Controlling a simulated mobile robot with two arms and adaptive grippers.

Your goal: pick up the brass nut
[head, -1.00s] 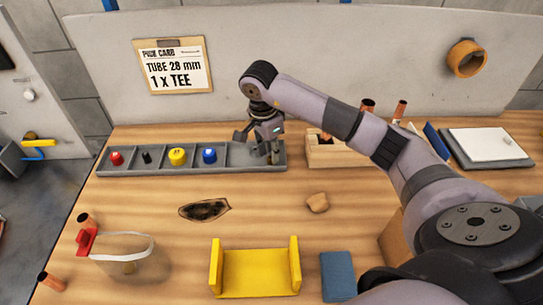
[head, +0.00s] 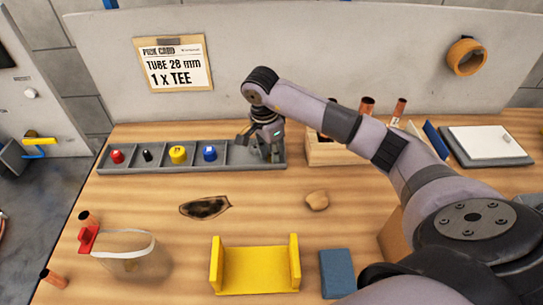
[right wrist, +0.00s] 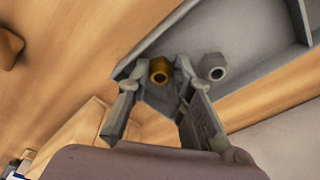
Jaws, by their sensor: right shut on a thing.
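The brass nut (right wrist: 160,70) shows in the right wrist view, between the fingertips of my right gripper (right wrist: 163,80). The fingers are shut on it. A grey steel nut (right wrist: 213,67) lies just outside the right-hand finger, in the same grey tray compartment. In the head view my right gripper (head: 263,151) is down at the right end compartment of the long grey tray (head: 132,170). The fingers hide the nuts there. My left gripper is not in view.
The tray also holds red (head: 117,156), black, yellow (head: 178,154) and blue (head: 210,153) pieces. A wooden box (head: 330,155) with copper tubes stands right of the tray. A yellow cradle (head: 256,272) and blue block (head: 337,274) are in front.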

